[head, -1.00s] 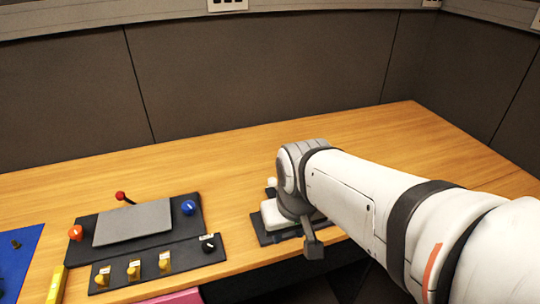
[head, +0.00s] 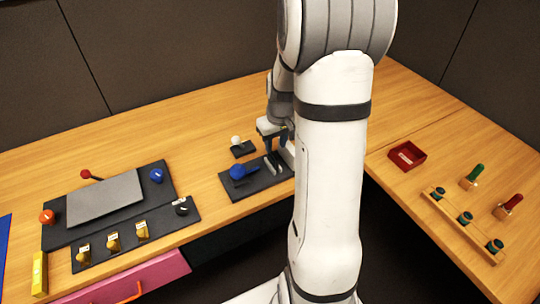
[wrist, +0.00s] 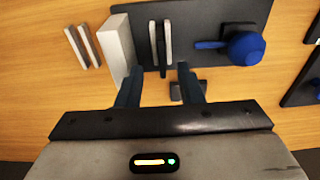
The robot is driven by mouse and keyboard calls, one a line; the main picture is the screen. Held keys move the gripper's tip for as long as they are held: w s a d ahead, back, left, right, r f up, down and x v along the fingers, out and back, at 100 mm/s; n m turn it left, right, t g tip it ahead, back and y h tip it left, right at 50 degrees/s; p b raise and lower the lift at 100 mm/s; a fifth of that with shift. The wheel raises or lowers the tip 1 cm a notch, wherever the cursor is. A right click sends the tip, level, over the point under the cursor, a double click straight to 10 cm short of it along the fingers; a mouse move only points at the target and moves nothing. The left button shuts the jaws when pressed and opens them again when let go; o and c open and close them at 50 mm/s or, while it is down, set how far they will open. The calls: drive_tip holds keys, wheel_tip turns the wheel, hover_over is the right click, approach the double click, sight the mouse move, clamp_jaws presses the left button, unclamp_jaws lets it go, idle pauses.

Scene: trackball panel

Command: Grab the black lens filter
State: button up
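A thin dark upright plate (wrist: 161,46), which looks like the black lens filter, stands between pale strips on a black board (wrist: 205,18) in the wrist view. I cannot tell for certain that it is the filter. In the head view, small thin plates (head: 272,164) stand on the same board (head: 240,189), just below my gripper (head: 275,137). My gripper (wrist: 157,73) is open and empty, with its two blue-grey fingers apart. In the wrist view the dark plate lies just beyond the fingertips, roughly in line with the gap.
A blue ball with a stub (head: 238,171) sits on the board beside the plates. A white block (wrist: 115,45) and more thin plates (wrist: 83,46) stand left in the wrist view. A white knob on a black base (head: 240,146) is close behind. A red tray (head: 407,156) is right.

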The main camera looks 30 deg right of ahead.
sight(273, 154)
drive_tip(key=f, duration=0.3)
drive_tip(key=w+f+p, duration=0.1)
drive_tip(key=f, duration=0.2)
drive_tip(key=shift+w+a+f, duration=0.15)
drive_tip(key=shift+w+f, duration=0.05)
drive_tip(key=shift+f, duration=0.2)
clamp_jaws()
